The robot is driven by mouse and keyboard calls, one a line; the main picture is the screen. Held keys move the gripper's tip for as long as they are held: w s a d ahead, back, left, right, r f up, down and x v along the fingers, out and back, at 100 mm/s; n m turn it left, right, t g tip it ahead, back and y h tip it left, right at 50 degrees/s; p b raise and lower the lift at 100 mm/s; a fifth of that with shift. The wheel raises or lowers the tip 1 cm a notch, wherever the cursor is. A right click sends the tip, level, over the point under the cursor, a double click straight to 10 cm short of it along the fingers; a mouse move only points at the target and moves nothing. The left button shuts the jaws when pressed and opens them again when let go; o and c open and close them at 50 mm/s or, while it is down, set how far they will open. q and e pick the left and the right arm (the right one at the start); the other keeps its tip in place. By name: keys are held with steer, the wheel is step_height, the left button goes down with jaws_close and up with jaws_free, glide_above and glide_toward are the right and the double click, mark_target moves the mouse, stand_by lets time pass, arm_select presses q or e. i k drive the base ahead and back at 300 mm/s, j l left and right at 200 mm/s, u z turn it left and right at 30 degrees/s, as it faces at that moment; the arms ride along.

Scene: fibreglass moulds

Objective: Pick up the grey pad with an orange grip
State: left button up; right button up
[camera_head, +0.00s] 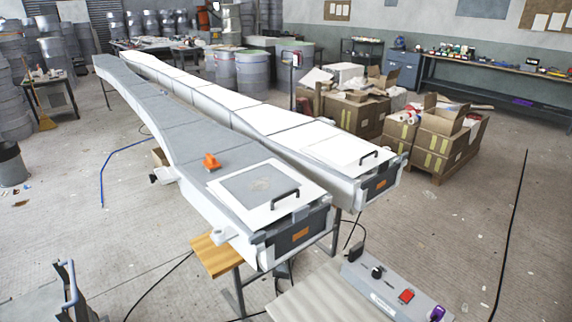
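The pad with the orange grip (211,161) lies on the grey top of the nearer long mould (190,140), just behind a white framed lid. Its orange grip shows clearly; its grey base is small and hard to tell from the grey surface around it. Neither my left nor my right gripper shows in the head view, so I cannot see whether they are open or shut. Nothing is seen touching the pad.
The white lid with a black handle (285,197) covers the near end of the mould. A second long mould (345,150) runs alongside. A control box with a red switch (405,297) sits at bottom right. Cardboard boxes (440,135) stand behind; open floor lies left.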

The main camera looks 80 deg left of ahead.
mark_target(210, 163)
steer(key=u, duration=3.35)
steer(key=z, duration=0.35)
steer(key=i+j+z, duration=0.2)
steer(key=z, duration=0.25)
steer(key=i+j+z, duration=0.1)
steer(key=j+z, duration=0.35)
